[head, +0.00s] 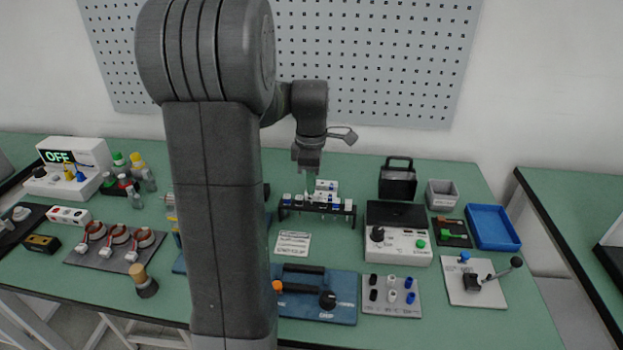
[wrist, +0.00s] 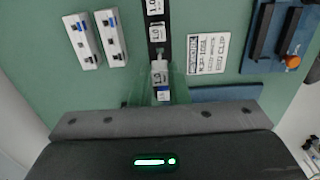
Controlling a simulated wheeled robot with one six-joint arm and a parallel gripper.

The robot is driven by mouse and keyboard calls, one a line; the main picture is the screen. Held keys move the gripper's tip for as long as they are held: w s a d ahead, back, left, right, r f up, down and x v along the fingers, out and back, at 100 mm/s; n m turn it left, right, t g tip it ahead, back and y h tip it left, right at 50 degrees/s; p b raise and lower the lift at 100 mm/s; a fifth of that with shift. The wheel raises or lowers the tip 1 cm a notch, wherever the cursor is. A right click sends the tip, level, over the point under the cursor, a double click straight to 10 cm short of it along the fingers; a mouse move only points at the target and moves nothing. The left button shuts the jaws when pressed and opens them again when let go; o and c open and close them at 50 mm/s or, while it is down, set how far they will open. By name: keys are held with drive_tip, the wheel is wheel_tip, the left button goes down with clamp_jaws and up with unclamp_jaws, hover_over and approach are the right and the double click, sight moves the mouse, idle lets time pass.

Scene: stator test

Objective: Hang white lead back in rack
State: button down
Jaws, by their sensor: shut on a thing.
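My gripper (head: 309,178) points down over the dark lead rack (head: 345,210) in the middle of the bench. In the wrist view the rack (wrist: 156,52) runs as a dark strip away from my gripper (wrist: 160,82), with white numbered labels on it. My gripper is shut on a small white piece with a blue mark, the white lead (wrist: 160,72), at the near end of the strip in that view. The fingers partly hide it. I cannot tell whether the lead touches the rack or hangs just above it.
Two white terminal strips (wrist: 83,42) lie beside the rack. A printed card (head: 293,243) lies in front of it, and a blue board with a black handle (head: 316,308) is nearer. My arm hides part of the left bench.

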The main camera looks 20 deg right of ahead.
sight(312, 205)
drive_tip(key=shift+f, duration=0.55)
idle(0.5)
drive_tip(key=shift+f+b, duration=0.6)
drive_tip(key=shift+f, duration=0.25)
drive_tip(key=shift+f, duration=0.1)
drive_tip(key=shift+f+b, duration=0.5)
drive_tip(key=shift+f, duration=0.35)
drive_tip(key=c, duration=1.3)
unclamp_jaws()
